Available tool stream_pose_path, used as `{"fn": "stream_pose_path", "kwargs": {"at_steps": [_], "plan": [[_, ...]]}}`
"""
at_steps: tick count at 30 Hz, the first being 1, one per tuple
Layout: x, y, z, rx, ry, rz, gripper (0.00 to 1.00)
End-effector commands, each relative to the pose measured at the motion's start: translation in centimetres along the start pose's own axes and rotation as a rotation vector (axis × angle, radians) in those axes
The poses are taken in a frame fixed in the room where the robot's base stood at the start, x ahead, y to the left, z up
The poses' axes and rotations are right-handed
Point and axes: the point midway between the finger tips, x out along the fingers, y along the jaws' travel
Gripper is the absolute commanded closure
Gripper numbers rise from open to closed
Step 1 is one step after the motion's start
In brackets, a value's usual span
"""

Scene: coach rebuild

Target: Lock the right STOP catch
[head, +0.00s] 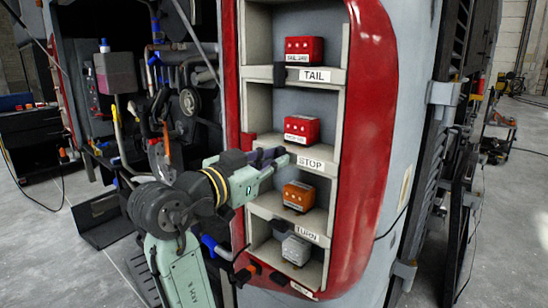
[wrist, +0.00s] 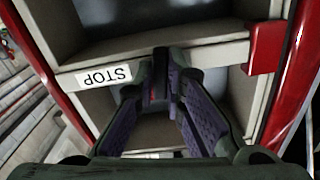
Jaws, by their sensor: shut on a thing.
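The STOP shelf lip, with its white STOP label (head: 311,163), crosses the middle of the red-framed rack. In the wrist view the STOP label (wrist: 103,76) appears upside down, left of the fingers. My gripper (head: 283,158) reaches in from the left to the lip, just left of the label. In the wrist view my gripper (wrist: 150,90) has its purple-padded fingers converged at the lip, shut on a small dark part, apparently the right STOP catch. The fingers mostly hide it, so its position cannot be told. A red catch (wrist: 265,47) at the lip's other end stands apart from the fingers.
A red STOP lamp (head: 301,130) sits in the bay above the lip. The TAIL bay holds a red lamp (head: 304,50), with a dark catch (head: 279,73) on its lip. Below are an orange lamp (head: 299,196) and a grey lamp (head: 296,250). The red frame (head: 372,110) bounds the rack.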

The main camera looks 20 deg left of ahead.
Motion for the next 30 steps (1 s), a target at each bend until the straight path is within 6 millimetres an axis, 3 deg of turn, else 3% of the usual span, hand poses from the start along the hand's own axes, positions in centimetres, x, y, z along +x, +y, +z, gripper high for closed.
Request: {"fn": "stream_pose_path", "kwargs": {"at_steps": [12,29,30], "plan": [[0.02,0.01,0.08,-0.185,-0.003,0.0,1.0],[0.02,0.03,0.13,-0.211,-0.003,0.001,1.0],[0.02,0.04,0.13,-0.21,-0.003,0.001,0.87]]}}
